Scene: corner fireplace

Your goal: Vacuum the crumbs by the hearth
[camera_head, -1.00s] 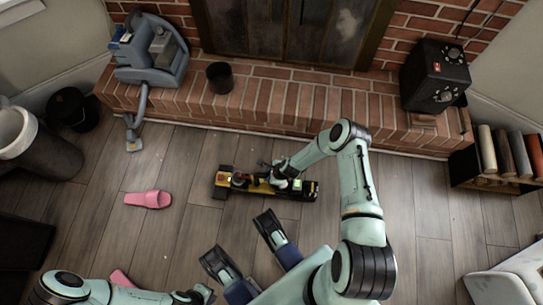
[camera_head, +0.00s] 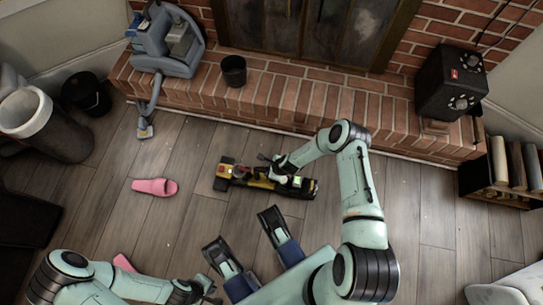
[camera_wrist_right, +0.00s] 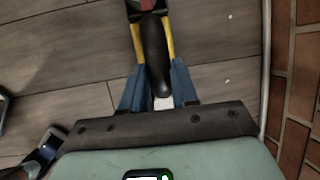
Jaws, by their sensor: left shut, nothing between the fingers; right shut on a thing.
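A yellow and black handheld vacuum (camera_head: 240,174) lies along the wooden floor in front of the brick hearth (camera_head: 310,98). My right gripper (camera_head: 272,163) is shut on its dark handle. In the right wrist view, the blue fingers of the right gripper (camera_wrist_right: 157,88) close around the black handle (camera_wrist_right: 153,45), and they hide part of it. Pale crumbs lie on the floor beside the vacuum, such as one crumb (camera_wrist_right: 227,82) and another crumb (camera_wrist_right: 229,16). My left gripper (camera_head: 205,291) is shut and empty at the bottom of the head view, away from the vacuum.
A pink slipper (camera_head: 155,187) lies left of the vacuum, and another pink thing (camera_head: 123,263) lies nearer me. A grey-blue vacuum cleaner (camera_head: 170,45) and black cup (camera_head: 234,70) sit on the hearth; its hose nozzle (camera_head: 145,129) reaches the floor. A black box (camera_head: 452,82) stands right.

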